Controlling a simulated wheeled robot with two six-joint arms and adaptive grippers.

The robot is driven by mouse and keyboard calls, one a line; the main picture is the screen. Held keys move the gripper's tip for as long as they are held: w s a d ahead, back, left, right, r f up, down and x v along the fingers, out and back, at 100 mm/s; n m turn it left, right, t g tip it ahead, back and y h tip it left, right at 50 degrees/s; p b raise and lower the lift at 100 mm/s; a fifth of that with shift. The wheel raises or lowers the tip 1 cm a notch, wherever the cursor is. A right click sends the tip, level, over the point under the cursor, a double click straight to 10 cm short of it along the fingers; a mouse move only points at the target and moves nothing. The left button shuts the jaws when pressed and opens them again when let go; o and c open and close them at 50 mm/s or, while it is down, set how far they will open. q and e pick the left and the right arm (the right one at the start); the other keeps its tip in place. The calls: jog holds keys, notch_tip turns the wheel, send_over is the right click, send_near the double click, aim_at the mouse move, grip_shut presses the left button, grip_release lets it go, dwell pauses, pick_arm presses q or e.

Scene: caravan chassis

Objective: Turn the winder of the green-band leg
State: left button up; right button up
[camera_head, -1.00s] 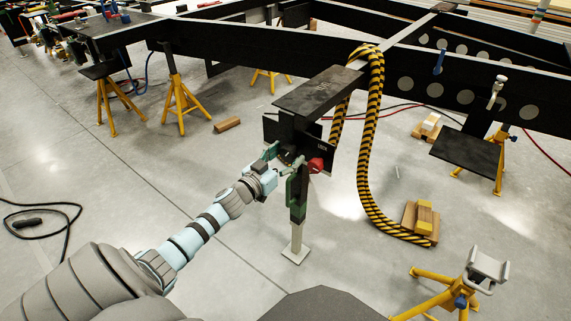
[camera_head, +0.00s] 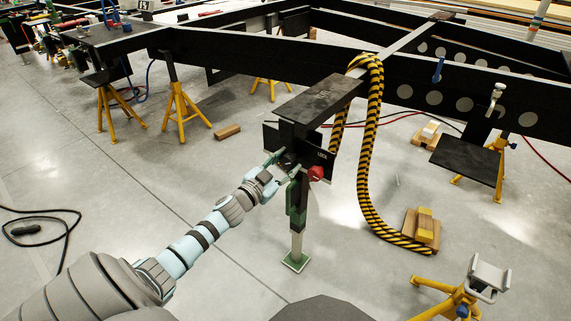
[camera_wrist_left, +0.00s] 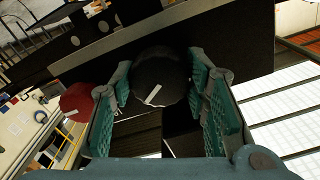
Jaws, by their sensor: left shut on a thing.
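The leg (camera_head: 297,228) stands upright under the black chassis, with a green part (camera_head: 296,205) on it and a flat foot plate (camera_head: 295,263) on the floor. My left gripper (camera_head: 282,166) is at the leg's upper part. In the left wrist view, its fingers are on both sides of a round black winder (camera_wrist_left: 158,75) with a short white mark, and shut on it. In the head view the winder is mostly hidden by the gripper. A red knob (camera_head: 316,173) sits just right of it beside a dark plate marked LOCK (camera_head: 322,156). My right gripper is not in view.
A yellow-black striped hose (camera_head: 364,170) hangs from the chassis beam (camera_head: 240,55) right of the leg. Yellow stands (camera_head: 180,113) are at the left, another (camera_head: 462,300) at the lower right. A wooden block (camera_head: 227,131) lies on the floor.

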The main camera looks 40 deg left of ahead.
pick_arm(q)
jog(key=o, duration=1.2)
